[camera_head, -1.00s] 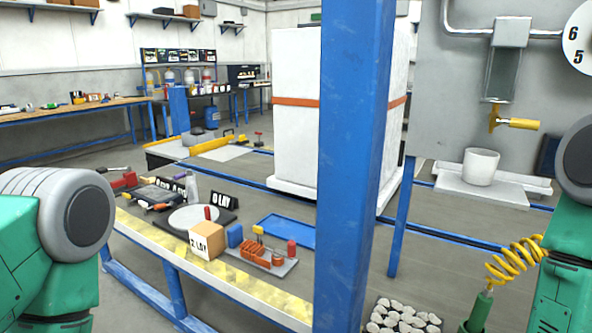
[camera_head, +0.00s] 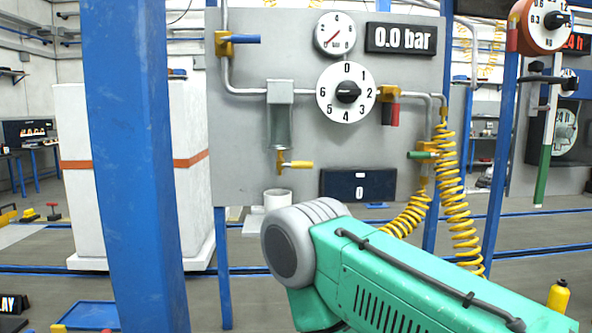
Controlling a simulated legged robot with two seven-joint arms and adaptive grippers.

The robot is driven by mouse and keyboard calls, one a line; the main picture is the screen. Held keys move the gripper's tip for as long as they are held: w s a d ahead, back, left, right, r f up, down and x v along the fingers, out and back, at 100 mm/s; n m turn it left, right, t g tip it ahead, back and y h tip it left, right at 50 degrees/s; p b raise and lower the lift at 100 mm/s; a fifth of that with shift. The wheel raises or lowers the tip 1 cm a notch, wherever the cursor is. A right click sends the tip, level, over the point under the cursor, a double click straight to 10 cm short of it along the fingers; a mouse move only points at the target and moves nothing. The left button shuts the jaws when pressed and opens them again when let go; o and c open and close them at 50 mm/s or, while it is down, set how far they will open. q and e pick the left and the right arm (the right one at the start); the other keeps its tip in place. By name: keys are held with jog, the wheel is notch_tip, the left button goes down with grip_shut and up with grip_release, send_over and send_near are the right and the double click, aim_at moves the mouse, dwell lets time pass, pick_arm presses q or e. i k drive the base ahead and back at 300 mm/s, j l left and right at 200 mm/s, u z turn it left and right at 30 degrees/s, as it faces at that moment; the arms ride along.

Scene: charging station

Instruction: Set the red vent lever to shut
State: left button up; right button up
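The red vent lever (camera_head: 395,114) hangs straight down from a yellow valve fitting (camera_head: 387,92) on the grey panel, to the right of the numbered dial. A black part (camera_head: 386,113) hangs beside it on its left. The pipe from the fitting runs right to the yellow coiled hose. My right arm crosses the lower right in front of the panel, below the lever, but its gripper is not in view. My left gripper is not in view either.
The panel (camera_head: 235,150) also bears a blue lever (camera_head: 246,39), a yellow lever (camera_head: 300,165), a green lever (camera_head: 420,155), a numbered dial (camera_head: 330,105), a gauge (camera_head: 334,48) and a display reading 0.0 bar (camera_head: 401,38). A blue post (camera_head: 132,160) stands close at left.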

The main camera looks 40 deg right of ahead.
aim_at(395, 115)
jog(key=z, duration=1.7)
jog(key=i+l+u, duration=0.15)
jog(key=l, duration=0.25)
jog(key=i+l+u, duration=0.15)
jog(key=l, duration=0.25)
jog(key=l+u, duration=0.15)
jog(key=l, duration=0.3)
